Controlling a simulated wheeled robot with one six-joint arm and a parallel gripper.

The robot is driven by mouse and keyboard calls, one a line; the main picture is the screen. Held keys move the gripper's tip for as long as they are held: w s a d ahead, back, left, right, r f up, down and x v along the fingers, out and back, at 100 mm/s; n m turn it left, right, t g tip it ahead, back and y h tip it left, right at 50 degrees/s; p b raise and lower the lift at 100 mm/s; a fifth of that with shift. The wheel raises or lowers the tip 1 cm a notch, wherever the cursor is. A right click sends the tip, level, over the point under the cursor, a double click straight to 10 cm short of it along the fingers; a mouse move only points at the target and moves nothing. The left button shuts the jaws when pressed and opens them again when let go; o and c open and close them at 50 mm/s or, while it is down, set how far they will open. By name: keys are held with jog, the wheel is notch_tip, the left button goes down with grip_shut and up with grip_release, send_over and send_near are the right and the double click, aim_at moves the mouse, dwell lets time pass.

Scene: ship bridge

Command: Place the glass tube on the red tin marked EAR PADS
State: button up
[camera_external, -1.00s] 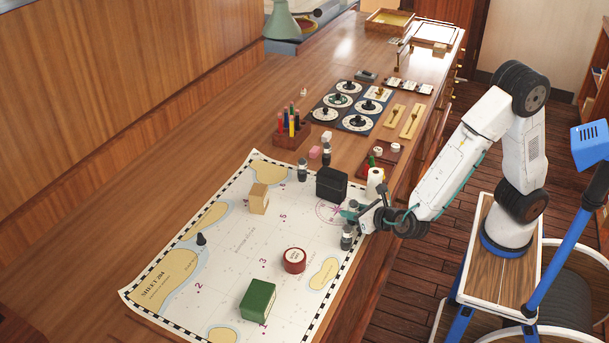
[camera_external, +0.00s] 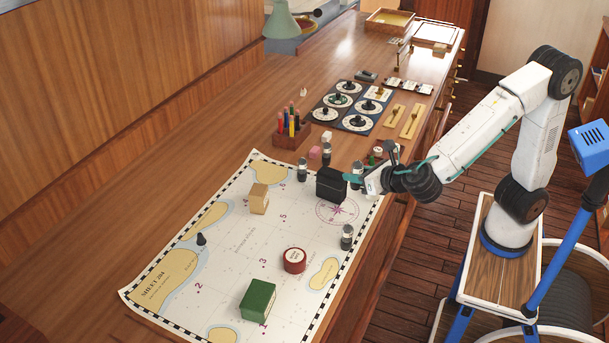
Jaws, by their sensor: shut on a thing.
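My gripper (camera_external: 354,180) is above the chart's far right edge, beside the black case (camera_external: 331,185). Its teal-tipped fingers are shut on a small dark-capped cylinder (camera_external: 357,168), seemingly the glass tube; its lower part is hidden. Similar dark-capped cylinders stand on the chart at the near right (camera_external: 347,237), left of the case (camera_external: 302,170) and behind it (camera_external: 326,154). The round red tin (camera_external: 294,260) with a pale label on its lid sits on the chart, well toward the camera from my gripper. Its lettering is too small to read. Its top is bare.
A green box (camera_external: 257,300), a tan block (camera_external: 259,198) and a small dark piece (camera_external: 201,239) stand on the chart (camera_external: 240,265). A pencil holder (camera_external: 290,141) and a dial board (camera_external: 353,105) lie beyond. The chart around the tin is mostly clear.

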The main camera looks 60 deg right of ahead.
jog(key=s+a+n+y, duration=0.1)
jog(key=s+a, duration=0.2)
jog(key=a, duration=0.3)
jog(key=s+a+n+y, duration=0.1)
jog(key=s+a, duration=0.2)
jog(key=a, duration=0.4)
send_over(295, 254)
jog(key=shift+t, duration=0.3)
notch_tip(295, 254, down, 7)
jog(key=shift+d+f, duration=0.1)
jog(key=shift+f, duration=1.7)
jog(key=shift+f, duration=0.15)
jog(key=o, duration=1)
jog(key=shift+c, duration=0.2)
